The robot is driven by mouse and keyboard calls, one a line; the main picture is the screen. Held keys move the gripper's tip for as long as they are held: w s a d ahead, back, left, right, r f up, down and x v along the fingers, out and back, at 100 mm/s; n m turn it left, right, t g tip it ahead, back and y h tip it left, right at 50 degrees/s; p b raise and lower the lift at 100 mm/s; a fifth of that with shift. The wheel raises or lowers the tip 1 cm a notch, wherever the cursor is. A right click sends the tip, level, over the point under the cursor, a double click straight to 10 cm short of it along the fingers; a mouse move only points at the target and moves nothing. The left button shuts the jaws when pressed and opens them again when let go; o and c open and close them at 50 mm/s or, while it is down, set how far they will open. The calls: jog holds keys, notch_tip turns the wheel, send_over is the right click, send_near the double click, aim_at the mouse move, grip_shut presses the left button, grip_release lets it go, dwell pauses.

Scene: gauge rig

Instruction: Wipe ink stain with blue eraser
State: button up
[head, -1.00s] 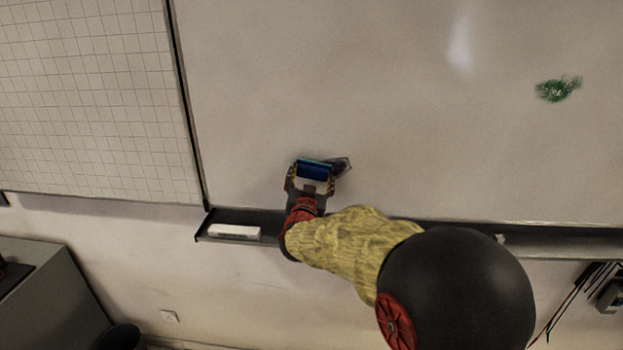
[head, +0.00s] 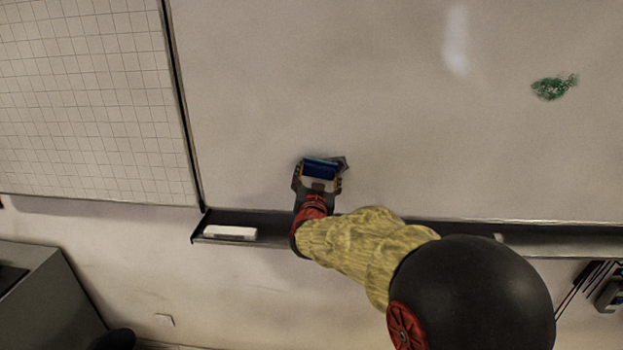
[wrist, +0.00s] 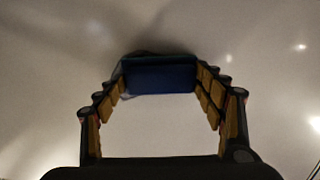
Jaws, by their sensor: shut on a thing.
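My gripper (head: 320,178) is shut on the blue eraser (head: 321,169), low on the whiteboard (head: 400,120). The wrist view shows the blue eraser (wrist: 160,78) between the yellow-padded fingers, close to the board; whether it touches the board is hard to tell. A dark ink stain (head: 342,162) shows just beyond the eraser's upper right edge, and part of it is hidden behind the eraser and gripper. A green ink stain (head: 554,87) sits far to the upper right, apart from the gripper.
A dark tray ledge (head: 270,226) runs under the board and holds a white block (head: 230,233) at its left. A gridded board (head: 90,100) hangs to the left. A grey cabinet (head: 45,305) stands at lower left. The board's middle is clear.

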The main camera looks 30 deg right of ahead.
aim_at(336, 169)
jog(key=shift+s+d+r+b, duration=0.1)
jog(key=shift+s+d+b, duration=0.65)
jog(key=shift+d+b, duration=0.35)
jog(key=shift+s+d+f+b, duration=0.1)
jog(key=shift+s+d+b, duration=0.7)
jog(key=shift+d, duration=0.55)
jog(key=shift+s+d+r+b, duration=0.1)
jog(key=shift+s+d+b, duration=0.65)
jog(key=shift+d+b, duration=0.35)
jog(key=shift+d, duration=0.1)
